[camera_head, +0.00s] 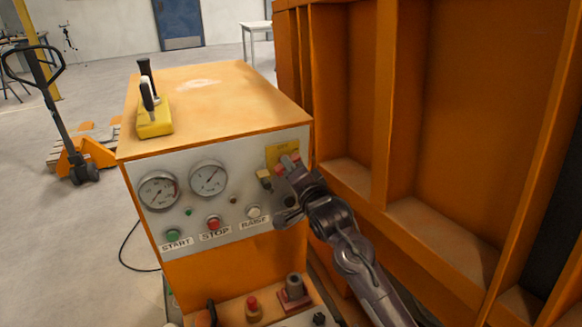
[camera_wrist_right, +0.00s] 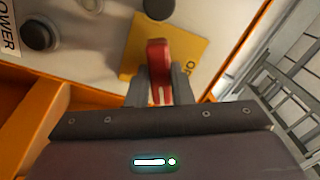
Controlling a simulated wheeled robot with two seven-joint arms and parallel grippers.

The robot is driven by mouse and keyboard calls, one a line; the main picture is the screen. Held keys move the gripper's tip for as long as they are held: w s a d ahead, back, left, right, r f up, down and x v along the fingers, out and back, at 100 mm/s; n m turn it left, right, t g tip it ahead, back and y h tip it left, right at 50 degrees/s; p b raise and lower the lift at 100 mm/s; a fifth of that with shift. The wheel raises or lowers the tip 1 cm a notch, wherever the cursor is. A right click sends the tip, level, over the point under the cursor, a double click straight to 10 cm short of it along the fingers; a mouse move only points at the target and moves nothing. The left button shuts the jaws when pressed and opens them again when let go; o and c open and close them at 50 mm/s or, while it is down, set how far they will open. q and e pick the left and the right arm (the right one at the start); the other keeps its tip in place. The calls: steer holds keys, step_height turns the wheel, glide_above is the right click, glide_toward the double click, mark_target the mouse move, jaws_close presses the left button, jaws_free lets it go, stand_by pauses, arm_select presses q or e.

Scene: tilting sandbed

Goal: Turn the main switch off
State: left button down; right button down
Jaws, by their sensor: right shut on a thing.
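The main switch has a red handle (camera_wrist_right: 158,62) on a yellow plate (camera_wrist_right: 190,40), which carries an "OFF" mark. In the head view the yellow plate (camera_head: 280,152) is at the upper right of the control panel, and the red handle (camera_head: 285,166) is partly hidden by my gripper. My right gripper (camera_head: 284,176) is at the switch. In the right wrist view its two fingers (camera_wrist_right: 160,85) stand on either side of the red handle, shut on it. My left gripper is not in view.
The orange control cabinet (camera_head: 217,98) has two gauges, START (camera_head: 173,235), STOP (camera_head: 213,223) and RAISE (camera_head: 254,212) buttons. A yellow box with a lever (camera_head: 155,122) sits on top. The orange sandbed wall (camera_head: 345,90) stands close on the right. A pallet jack (camera_head: 75,160) stands left.

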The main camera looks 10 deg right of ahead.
steer(key=n, duration=1.2)
steer(key=shift+n+p, duration=0.3)
steer(key=shift+n, duration=0.1)
stand_by(0.3)
steer(key=c, duration=1.3)
jaws_free()
